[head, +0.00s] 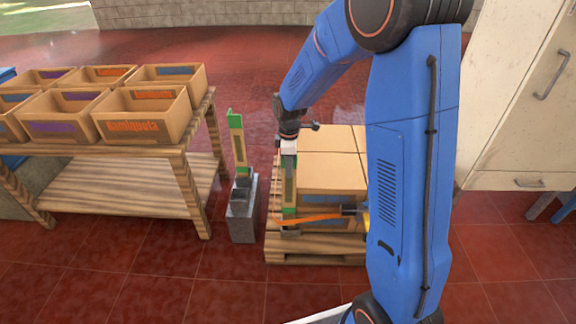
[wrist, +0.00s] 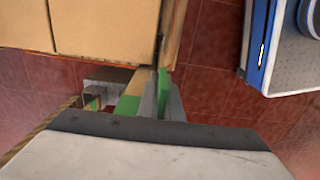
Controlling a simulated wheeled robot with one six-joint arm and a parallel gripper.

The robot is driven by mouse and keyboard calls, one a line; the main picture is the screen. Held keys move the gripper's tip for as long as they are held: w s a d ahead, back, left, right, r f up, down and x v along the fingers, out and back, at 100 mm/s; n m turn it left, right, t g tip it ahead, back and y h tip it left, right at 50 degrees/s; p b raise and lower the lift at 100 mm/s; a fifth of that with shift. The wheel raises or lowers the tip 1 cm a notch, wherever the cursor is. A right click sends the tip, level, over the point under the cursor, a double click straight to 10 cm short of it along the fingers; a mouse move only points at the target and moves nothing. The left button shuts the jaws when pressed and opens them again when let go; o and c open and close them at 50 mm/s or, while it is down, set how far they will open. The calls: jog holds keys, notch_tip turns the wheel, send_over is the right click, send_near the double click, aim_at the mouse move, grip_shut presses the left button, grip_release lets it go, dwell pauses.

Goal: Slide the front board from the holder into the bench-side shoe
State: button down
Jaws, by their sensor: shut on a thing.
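In the head view, my gripper (head: 289,148) is shut on the upper end of an upright board (head: 289,180), tan with green ends, at the left front of the pallet. The board's lower end is by a small grey fitting (head: 291,232); I cannot tell whether it sits in it. A second green-tipped board (head: 239,145) stands, slightly tilted, in a grey block (head: 242,215) to the left, between bench and pallet. I cannot tell which fitting is the holder and which the shoe. In the wrist view, my gripper (wrist: 162,95) has green board between its grey fingers.
Cardboard boxes (head: 330,172) on a wooden pallet (head: 318,258) stand close right of the held board. An orange strap (head: 310,218) runs across in front. A wooden bench (head: 130,180) with several crates is at left. A white cabinet (head: 520,100) is at right. The front tiles are clear.

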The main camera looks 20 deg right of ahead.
aim_at(290, 182)
jog(key=shift+w+d+f, duration=0.1)
jog(key=shift+f, duration=1.5)
jog(key=shift+d+f, duration=0.1)
jog(key=shift+f, duration=2.1)
jog(key=c, duration=1.9)
grip_release()
jog(key=shift+o, duration=0.2)
jog(key=shift+r, duration=0.15)
